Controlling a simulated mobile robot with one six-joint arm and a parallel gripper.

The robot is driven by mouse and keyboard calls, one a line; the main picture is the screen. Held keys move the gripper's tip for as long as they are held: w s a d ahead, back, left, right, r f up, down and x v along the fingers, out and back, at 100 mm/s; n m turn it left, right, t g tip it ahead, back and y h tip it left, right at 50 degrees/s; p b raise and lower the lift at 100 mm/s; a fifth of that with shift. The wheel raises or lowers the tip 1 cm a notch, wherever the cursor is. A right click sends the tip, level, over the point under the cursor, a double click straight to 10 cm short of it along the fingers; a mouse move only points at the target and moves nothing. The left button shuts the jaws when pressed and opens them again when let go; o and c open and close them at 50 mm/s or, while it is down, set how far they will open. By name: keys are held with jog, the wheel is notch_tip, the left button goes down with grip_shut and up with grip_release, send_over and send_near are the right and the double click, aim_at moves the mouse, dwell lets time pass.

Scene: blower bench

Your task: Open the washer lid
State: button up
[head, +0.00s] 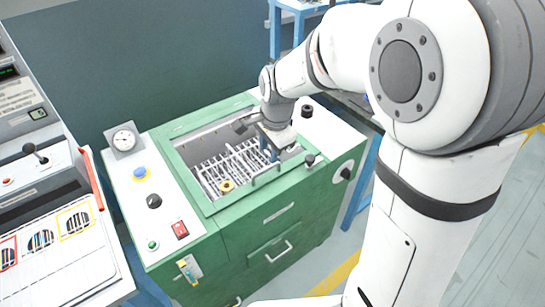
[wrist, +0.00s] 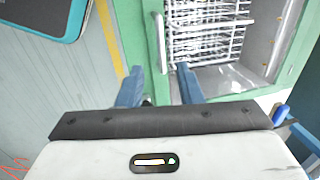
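The green washer (head: 215,245) stands in the middle of the head view. Its lid (head: 192,195) looks like a green frame around a clear pane, lying flat, with a wire rack visible below. A pale bar handle (head: 266,175) sits at the lid's front edge; it also shows in the wrist view (wrist: 161,32). My gripper (head: 270,154) is over the lid's right part, close to the handle. In the wrist view my gripper (wrist: 160,72) has its blue fingers apart, and the handle appears beyond the gap between them. I see nothing held; contact cannot be told.
A yellow round part (head: 227,186) lies on the rack. A gauge (head: 123,139), knobs and a red switch (head: 180,229) are on the washer's left side; black knobs are on its right. A bench with a control panel (head: 40,165) stands at left. Grey floor is clear in front.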

aim_at(265, 169)
jog(key=f, duration=0.2)
jog(key=w+f, duration=0.1)
jog(key=f, duration=0.2)
jog(key=a+f, duration=0.1)
jog(key=f, duration=0.1)
jog(key=shift+w+f, duration=0.15)
jog(key=shift+f, duration=0.15)
jog(key=shift+c, duration=0.3)
grip_shut()
